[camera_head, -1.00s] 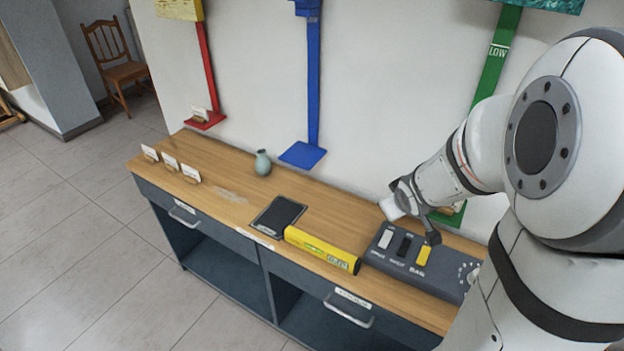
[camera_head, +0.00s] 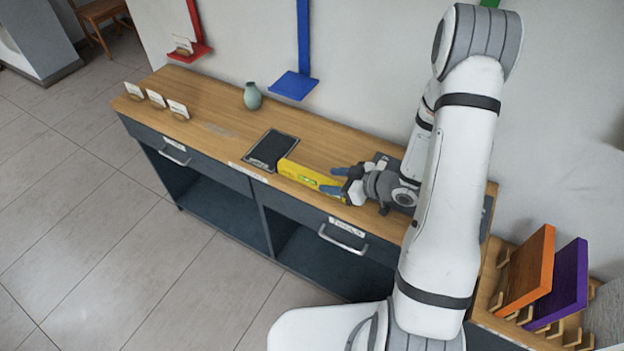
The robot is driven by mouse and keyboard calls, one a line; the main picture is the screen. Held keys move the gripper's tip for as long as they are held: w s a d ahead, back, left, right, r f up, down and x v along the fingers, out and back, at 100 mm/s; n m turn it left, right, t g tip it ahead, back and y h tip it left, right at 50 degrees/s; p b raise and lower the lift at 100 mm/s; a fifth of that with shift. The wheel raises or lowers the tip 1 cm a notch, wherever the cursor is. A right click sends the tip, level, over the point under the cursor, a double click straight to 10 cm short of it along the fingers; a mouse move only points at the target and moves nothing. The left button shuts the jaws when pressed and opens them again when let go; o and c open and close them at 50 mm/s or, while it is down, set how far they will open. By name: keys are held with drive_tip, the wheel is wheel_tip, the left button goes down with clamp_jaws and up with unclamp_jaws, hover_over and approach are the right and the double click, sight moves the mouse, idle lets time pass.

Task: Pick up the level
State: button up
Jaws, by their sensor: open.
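The level is a yellow bar (camera_head: 305,176) lying along the front part of the wooden counter, right of a black tray. My gripper (camera_head: 334,180) is at the level's right end, its two blue-tipped fingers apart and pointing left. The fingers overlap the right end of the level in the picture. I cannot tell whether they touch it. The level's right end is partly hidden by my gripper.
The counter (camera_head: 215,105) bears a black tray (camera_head: 270,150), a vase (camera_head: 252,96) and several white cards (camera_head: 157,98). A grey button box (camera_head: 381,158) is mostly hidden behind my arm. Orange (camera_head: 532,268) and purple (camera_head: 567,282) panels stand in a rack at right.

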sight(316, 175)
drive_tip(key=x, duration=0.1)
drive_tip(key=p+x, duration=0.1)
drive_tip(key=x, duration=0.3)
drive_tip(key=shift+w+a+r, duration=0.25)
drive_tip(key=shift+w+r, duration=0.05)
clamp_jaws()
